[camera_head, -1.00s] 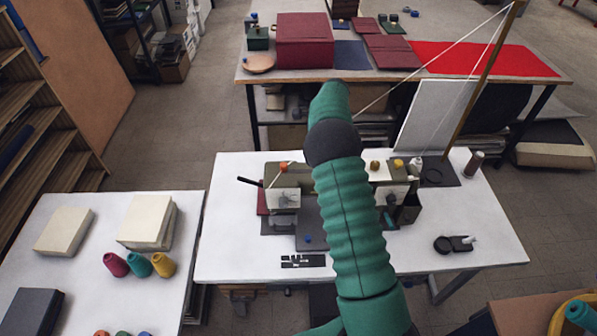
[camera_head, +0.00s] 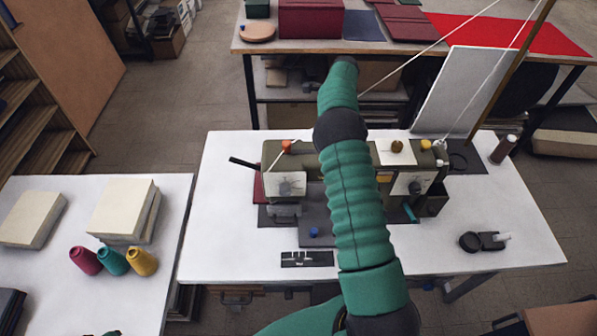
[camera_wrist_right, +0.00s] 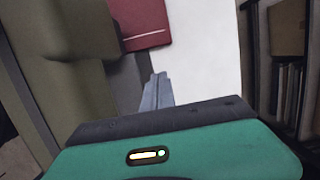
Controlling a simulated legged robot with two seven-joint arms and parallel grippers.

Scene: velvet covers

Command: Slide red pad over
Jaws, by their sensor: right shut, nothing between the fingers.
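The red pad (camera_head: 258,187) is a dark red flat piece at the left end of the sewing machine (camera_head: 300,158) on the white table. Only a narrow strip of it shows in the head view. In the right wrist view the red pad (camera_wrist_right: 140,20) lies ahead of the fingers, partly behind the machine body. My right gripper (camera_wrist_right: 158,78) is shut and empty, its tips short of the pad in the picture. I cannot tell its height. In the head view my green arm hides the machine's middle, and the right gripper does not show. My left gripper is out of view.
The olive machine body (camera_wrist_right: 75,45) stands close left of the fingers in the wrist view. Bare white table (camera_wrist_right: 205,55) lies to their right. Thread cones (camera_head: 112,261) and cream blocks (camera_head: 122,208) are on the left table. A back table holds dark red boxes (camera_head: 310,18).

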